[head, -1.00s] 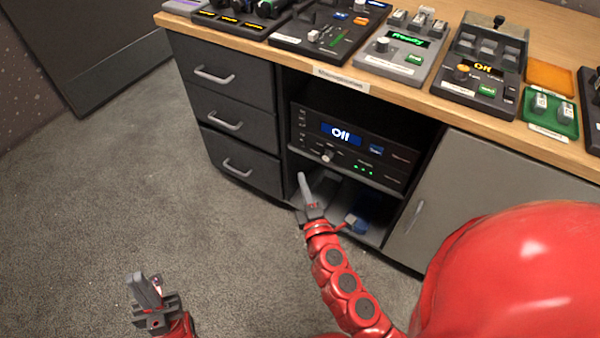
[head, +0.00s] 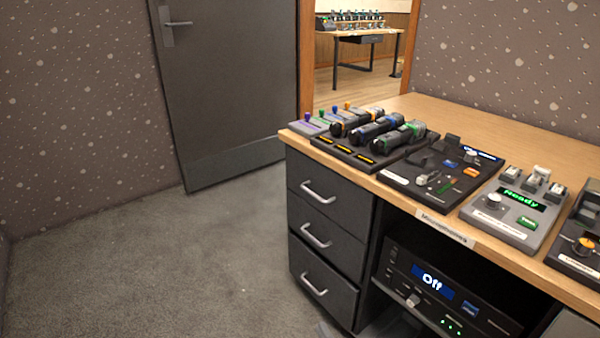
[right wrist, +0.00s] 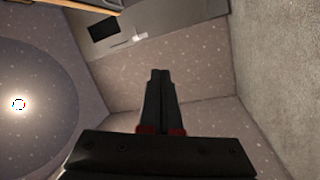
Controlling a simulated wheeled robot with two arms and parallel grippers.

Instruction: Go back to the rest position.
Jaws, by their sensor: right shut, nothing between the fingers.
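In the right wrist view my right gripper (right wrist: 160,75) is shut, its two dark fingers together with nothing between them. It hangs in free air with walls beyond it. In the head view only a small grey tip shows at the bottom edge beside the drawers, and it seems to be part of my right gripper. My left gripper is out of view.
A wooden-topped desk (head: 424,112) with dark drawers (head: 320,237) stands at the right. It bears several control panels, and a rack unit reading "Off" (head: 432,284) sits below. Carpet (head: 170,270) is clear at left. A grey door (head: 235,90) and a doorway are behind.

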